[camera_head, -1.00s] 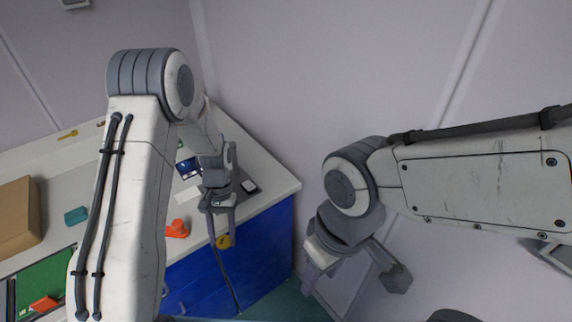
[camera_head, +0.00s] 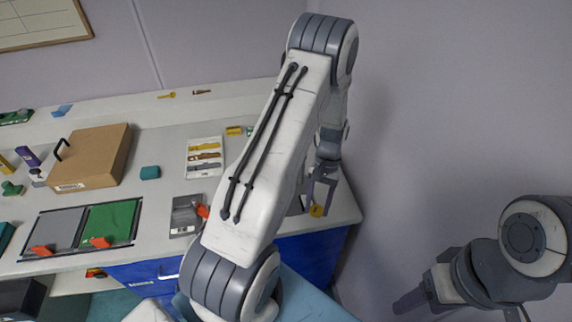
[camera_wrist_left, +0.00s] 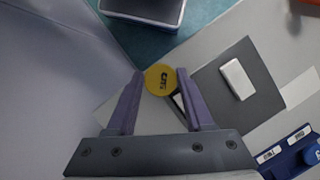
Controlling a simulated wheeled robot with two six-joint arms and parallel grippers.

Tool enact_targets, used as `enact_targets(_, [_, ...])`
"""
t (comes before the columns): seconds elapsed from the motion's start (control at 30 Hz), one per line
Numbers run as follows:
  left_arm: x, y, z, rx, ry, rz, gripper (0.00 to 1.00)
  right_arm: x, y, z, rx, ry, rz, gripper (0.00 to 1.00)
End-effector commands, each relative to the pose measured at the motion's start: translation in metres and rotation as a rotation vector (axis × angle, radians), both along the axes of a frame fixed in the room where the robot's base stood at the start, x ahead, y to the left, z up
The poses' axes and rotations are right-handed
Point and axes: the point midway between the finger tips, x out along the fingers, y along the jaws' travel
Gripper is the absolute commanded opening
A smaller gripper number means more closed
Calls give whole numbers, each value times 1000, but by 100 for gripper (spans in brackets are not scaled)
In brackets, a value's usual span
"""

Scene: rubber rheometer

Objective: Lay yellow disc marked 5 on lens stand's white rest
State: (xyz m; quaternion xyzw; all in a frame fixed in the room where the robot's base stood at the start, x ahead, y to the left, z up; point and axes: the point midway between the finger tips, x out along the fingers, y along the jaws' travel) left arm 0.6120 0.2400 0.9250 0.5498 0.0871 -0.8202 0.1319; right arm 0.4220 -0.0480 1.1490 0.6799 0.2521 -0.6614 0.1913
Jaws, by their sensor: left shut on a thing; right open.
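The yellow disc (camera_head: 316,211), marked 5, is held at the tips of my left gripper (camera_head: 321,196). In the left wrist view the disc (camera_wrist_left: 160,79) is pinched between the two fingertips, its marked face toward the camera. My left gripper is over the counter's right front end. A white block (camera_wrist_left: 237,79) on a dark grey plate (camera_wrist_left: 262,108) lies right of the disc in that view, apart from it. It may be the white rest; my left arm largely hides this area in the head view. My right gripper (camera_head: 412,300) is open and empty, low at the right, away from the counter.
A grey device with an orange part (camera_head: 187,215) stands left of my left arm. A tray of coloured strips (camera_head: 205,157), a cardboard box (camera_head: 93,157) and a green panel (camera_head: 110,222) are further left. A blue item (camera_wrist_left: 294,152) is near the plate. The wall borders the right.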

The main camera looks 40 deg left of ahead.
Motion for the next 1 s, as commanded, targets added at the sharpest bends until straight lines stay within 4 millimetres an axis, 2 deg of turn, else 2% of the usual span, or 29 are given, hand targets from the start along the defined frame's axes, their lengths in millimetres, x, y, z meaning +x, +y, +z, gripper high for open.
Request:
enact_targets(0.03, [-2,21,23,-1,2,120,0,0,0,31,1,-1,1,62])
enact_targets(0.1, [-5,45,32,-1,3,268,0,0,0,49,1,-1,2,62])
enact_targets(0.3, [-16,98,48,0,6,607,0,0,0,86,1,-1,4,62])
enact_targets(0.4, [-22,114,49,2,6,700,0,0,0,93,1,-1,5,62])
enact_targets(0.57, [-25,121,47,3,7,747,0,0,0,93,0,0,5,62])
enact_targets(1.0, [-27,119,46,0,5,746,0,0,0,91,0,0,5,62])
